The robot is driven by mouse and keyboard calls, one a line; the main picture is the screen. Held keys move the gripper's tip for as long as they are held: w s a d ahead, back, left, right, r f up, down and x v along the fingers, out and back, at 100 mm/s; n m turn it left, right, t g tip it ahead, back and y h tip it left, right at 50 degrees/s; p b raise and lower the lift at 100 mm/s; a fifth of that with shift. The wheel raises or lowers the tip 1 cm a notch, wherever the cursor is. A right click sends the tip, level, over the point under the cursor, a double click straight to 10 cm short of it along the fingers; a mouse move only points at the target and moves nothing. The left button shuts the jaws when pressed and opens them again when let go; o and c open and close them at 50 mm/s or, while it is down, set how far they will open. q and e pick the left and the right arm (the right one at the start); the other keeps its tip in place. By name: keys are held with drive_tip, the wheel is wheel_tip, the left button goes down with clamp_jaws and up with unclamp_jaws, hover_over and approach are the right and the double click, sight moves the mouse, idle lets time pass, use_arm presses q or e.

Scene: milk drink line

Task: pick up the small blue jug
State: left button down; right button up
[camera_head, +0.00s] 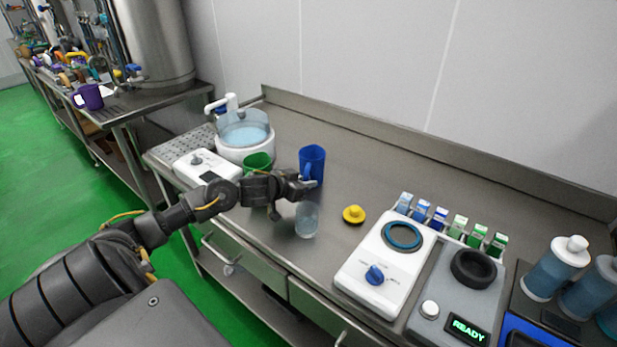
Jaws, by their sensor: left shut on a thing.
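The small blue jug (315,160) stands upright on the steel counter, with its handle toward the left front. My left gripper (308,184) comes in from the left and is shut on the jug at its handle side. The fingertips partly cover the lower part of the handle and the jug's base. I cannot tell whether the jug is clear of the counter. My right gripper is not in view.
A clear cup (307,220) stands just in front of my left gripper. A green jug (258,162) is behind my arm. A yellow piece (354,214) lies to the right, before a white device (375,280). The counter's back (400,165) is free.

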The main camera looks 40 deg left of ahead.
use_arm(q)
drive_tip(key=shift+r, duration=0.1)
drive_tip(key=shift+r, duration=0.95)
drive_tip(key=s+d+r+p, duration=0.1)
drive_tip(key=s+r+p, duration=0.1)
drive_tip(key=s+r, duration=0.9)
drive_tip(key=s, duration=0.2)
drive_tip(key=shift+s+d, duration=0.35)
drive_tip(key=shift+s, duration=0.1)
idle(0.6)
